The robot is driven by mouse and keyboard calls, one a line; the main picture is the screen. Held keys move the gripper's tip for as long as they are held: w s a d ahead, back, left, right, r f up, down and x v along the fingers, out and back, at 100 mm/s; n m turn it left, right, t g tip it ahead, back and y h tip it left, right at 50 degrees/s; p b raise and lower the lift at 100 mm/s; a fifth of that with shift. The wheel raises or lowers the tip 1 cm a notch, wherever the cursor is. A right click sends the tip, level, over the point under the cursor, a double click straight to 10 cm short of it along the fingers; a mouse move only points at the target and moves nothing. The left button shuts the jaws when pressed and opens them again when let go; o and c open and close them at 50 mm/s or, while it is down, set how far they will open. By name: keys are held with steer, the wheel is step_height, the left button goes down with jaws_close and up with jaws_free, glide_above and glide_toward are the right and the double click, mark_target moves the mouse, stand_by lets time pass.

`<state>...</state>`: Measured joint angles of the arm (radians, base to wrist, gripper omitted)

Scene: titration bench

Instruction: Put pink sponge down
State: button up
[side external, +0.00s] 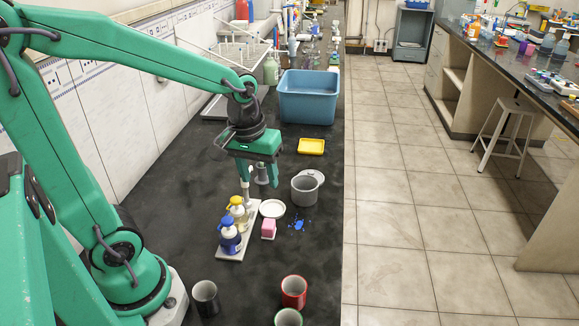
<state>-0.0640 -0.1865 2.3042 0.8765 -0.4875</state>
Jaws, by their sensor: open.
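The pink sponge (268,229) is a small block on the black bench top, beside the white tray and just below the white round dish (272,208) in the picture. My gripper (259,188) is open, with its fingers pointing down and apart. It is above and behind the sponge in the picture and does not touch it. Nothing shows clearly held between the fingers. The fingertips' exact height over the bench is hard to tell.
A white tray (229,254) holds a blue bottle (229,238) and a yellow-topped bottle (238,214). A grey pot (304,190) and blue spots (298,224) are to the right. Mugs stand in front, including a red one (293,292).

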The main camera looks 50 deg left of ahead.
steer(key=s+d+r+m+t, duration=0.2)
steer(key=s+r+m+t, duration=0.2)
steer(key=s+r+m, duration=0.2)
steer(key=shift+s+r, duration=0.5)
steer(key=shift+s, duration=0.3)
steer(key=shift+o, duration=0.3)
steer(key=shift+w, duration=0.15)
stand_by(0.4)
steer(key=n+g, duration=0.5)
steer(key=n, duration=0.3)
glide_above(269, 222)
step_height(269, 222, down, 15)
steer(key=shift+d+r, duration=0.1)
steer(key=shift+d, duration=0.05)
steer(key=shift+f+n+g, duration=0.3)
steer(key=shift+f, duration=0.35)
steer(key=shift+f, duration=1.35)
